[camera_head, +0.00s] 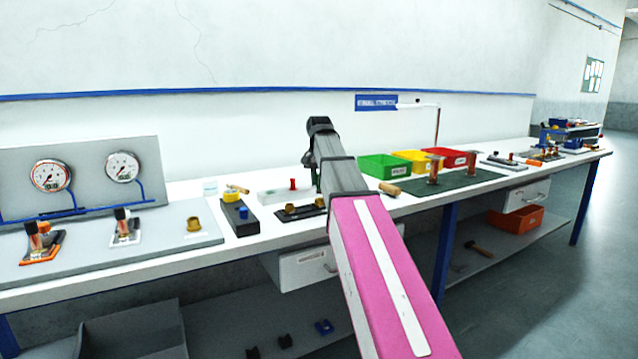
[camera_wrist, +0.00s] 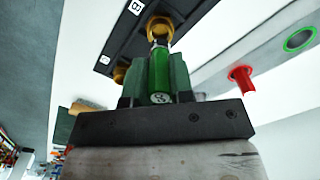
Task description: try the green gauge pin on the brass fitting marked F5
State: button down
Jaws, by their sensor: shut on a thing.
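My gripper (camera_wrist: 159,62) is shut on the green gauge pin (camera_wrist: 159,80), with one finger on each side of it. The pin's metal tip is at the mouth of a brass fitting (camera_wrist: 160,24) on a dark strip (camera_wrist: 185,14); whether it is inside cannot be told. A second brass fitting (camera_wrist: 120,73) on this strip is partly hidden by a finger. White labels beside the fittings are too unclear to read as F5. In the head view, the strip (camera_head: 303,212) lies on the bench with its brass fittings (camera_head: 290,208), and my arm hides most of the gripper.
A white block beside the strip holds a red pin (camera_wrist: 241,78) and has a green-ringed hole (camera_wrist: 299,40). A dark box (camera_head: 240,217) stands left of the strip. Green (camera_head: 384,167), yellow (camera_head: 408,160) and red (camera_head: 445,157) bins stand to the right. A wooden-handled tool (camera_head: 390,189) lies near.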

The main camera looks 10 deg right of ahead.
jog(key=shift+r, duration=2.5)
